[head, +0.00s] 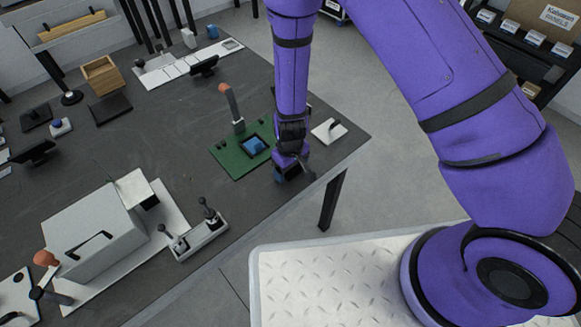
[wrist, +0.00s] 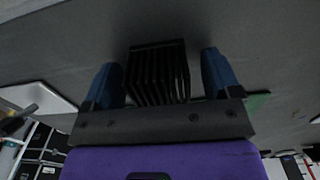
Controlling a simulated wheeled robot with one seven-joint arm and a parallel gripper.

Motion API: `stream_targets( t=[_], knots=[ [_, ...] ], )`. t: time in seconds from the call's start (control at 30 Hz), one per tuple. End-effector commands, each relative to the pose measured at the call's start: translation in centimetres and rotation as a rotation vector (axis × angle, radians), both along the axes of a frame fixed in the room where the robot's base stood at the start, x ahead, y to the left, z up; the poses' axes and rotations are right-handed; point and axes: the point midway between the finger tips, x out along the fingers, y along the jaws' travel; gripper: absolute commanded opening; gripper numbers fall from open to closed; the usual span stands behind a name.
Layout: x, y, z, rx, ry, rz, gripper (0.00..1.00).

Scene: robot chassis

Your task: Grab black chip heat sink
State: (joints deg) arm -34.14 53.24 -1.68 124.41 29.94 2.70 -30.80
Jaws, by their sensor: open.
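The black chip heat sink (wrist: 157,72), a finned black block, shows in the wrist view on the dark grey surface. My gripper (wrist: 162,78) is open, with one blue finger on each side of the heat sink and a visible gap on both sides. In the head view my gripper (head: 284,179) is low over the table, beside the right edge of the green board (head: 230,160). I cannot make out the heat sink in the head view; the gripper and arm seem to cover it.
A blue square part (head: 254,145) in a dark frame sits on the green board. An upright lever (head: 232,105) stands behind it. A white plate (head: 329,131) with a small handle lies right of my arm, near the edge of the table (head: 165,125). A joystick box (head: 200,238) stands front left.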

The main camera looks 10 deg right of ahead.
Motion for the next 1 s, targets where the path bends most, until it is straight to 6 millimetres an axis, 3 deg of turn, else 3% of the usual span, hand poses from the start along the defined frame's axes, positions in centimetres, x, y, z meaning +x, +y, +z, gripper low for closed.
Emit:
stream_targets(
  t=[0.2, 0.4, 0.47, 1.0],
  knots=[
    [0.0, 0.0, 0.0, 0.0, 0.0, 0.0, 0.83],
    [0.0, 0.0, 0.0, 0.0, 0.0, 0.0, 0.37],
    [0.0, 0.0, 0.0, 0.0, 0.0, 0.0, 0.27],
    [0.5, -0.5, 1.0, 0.001, -0.001, -0.002, 0.27]
  ],
)
